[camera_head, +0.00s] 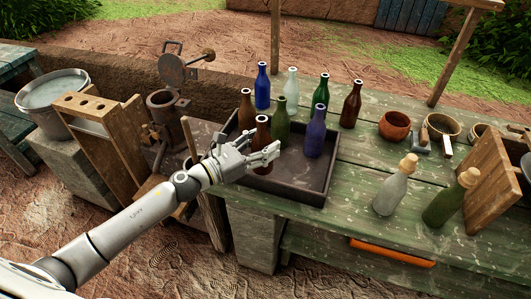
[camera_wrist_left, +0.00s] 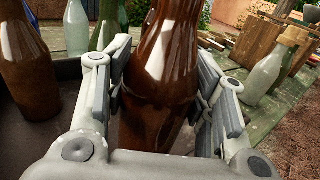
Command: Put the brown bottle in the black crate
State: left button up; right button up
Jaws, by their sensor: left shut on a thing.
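My left gripper (camera_head: 262,156) is shut on a brown bottle (camera_head: 262,129); its neck shows above the fingers and a little of its body below them. In the left wrist view the brown bottle (camera_wrist_left: 160,75) stands roughly upright between the two fingers. The black crate (camera_head: 312,196) is on the green table. The held bottle is over or inside the crate's front left part; I cannot tell whether its base touches the floor. Another brown bottle (camera_head: 246,110), an olive green bottle (camera_head: 281,122) and a blue bottle (camera_head: 315,134) stand in the crate. My right gripper is out of view.
Behind the crate stand a dark blue bottle (camera_head: 262,90), a clear bottle (camera_head: 291,90), a green bottle (camera_head: 320,95) and a dark red-brown bottle (camera_head: 351,106). Corked bottles (camera_head: 390,192) and a wooden rack (camera_head: 497,185) are at right.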

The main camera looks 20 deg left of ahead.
pick_arm(q)
jog(key=shift+d+f, duration=0.25)
jog(key=shift+w+f, duration=0.1)
jog(key=shift+f, duration=1.5)
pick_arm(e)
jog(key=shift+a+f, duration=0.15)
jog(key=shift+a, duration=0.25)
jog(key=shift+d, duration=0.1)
pick_arm(q)
jog(key=o, duration=1.1)
jog(key=shift+f, duration=0.1)
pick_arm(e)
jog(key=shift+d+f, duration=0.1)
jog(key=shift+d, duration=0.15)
